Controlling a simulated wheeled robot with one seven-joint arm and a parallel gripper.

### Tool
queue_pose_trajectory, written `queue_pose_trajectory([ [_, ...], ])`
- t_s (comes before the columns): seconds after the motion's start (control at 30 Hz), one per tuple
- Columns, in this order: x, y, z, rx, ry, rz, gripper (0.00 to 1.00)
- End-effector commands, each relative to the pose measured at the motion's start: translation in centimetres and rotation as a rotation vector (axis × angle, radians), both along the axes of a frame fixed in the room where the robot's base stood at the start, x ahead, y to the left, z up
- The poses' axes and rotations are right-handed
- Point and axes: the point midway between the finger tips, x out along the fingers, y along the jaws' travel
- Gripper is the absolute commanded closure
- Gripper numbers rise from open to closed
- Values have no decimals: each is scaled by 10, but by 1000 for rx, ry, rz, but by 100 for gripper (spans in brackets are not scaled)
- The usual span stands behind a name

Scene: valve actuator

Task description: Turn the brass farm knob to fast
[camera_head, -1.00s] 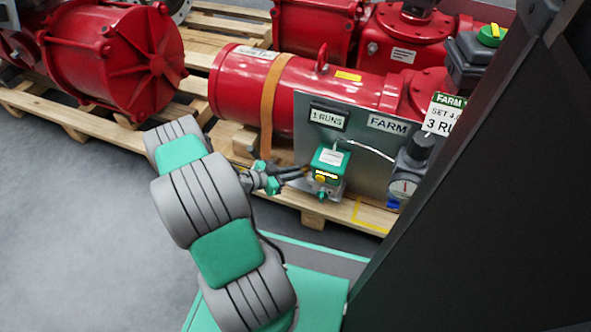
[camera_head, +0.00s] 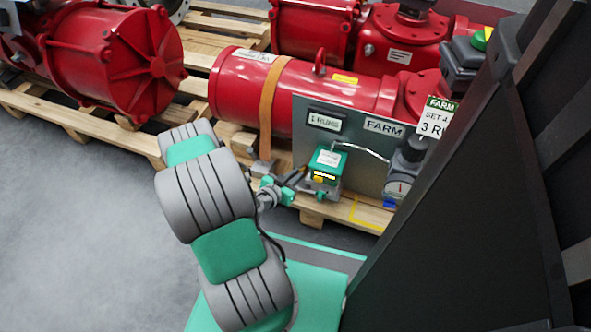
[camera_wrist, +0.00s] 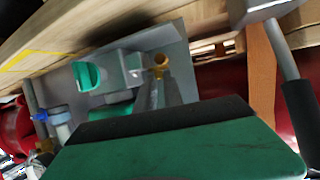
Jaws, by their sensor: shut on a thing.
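The green-topped control box (camera_head: 327,165) stands upright in front of the grey FARM panel (camera_head: 362,158); in the wrist view its green part (camera_wrist: 88,75) shows at upper left. A small brass knob (camera_wrist: 159,62) shows beside it in the wrist view, above my gripper's green body. My gripper (camera_head: 301,174) is at the box's left side in the head view, with its jaws shut on the brass knob. The knob's setting cannot be read.
A red cylinder (camera_head: 245,90) with an orange strap (camera_head: 268,110) lies behind on the wooden pallet (camera_head: 145,143). The grey floor (camera_head: 70,220) at left is clear.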

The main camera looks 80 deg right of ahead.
Motion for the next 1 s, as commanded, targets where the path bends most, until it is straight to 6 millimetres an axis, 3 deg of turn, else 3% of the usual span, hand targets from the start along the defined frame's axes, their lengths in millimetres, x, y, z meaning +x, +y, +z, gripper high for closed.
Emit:
queue_pose_trajectory([
  [0.33, -7, 3, -2, 4, 3, 113, 100],
  [0.77, -7, 3, -2, 4, 5, 122, 100],
  [0.8, -7, 3, -2, 4, 5, 122, 85],
  [1.0, -5, 2, -2, 3, 2, 126, 69],
])
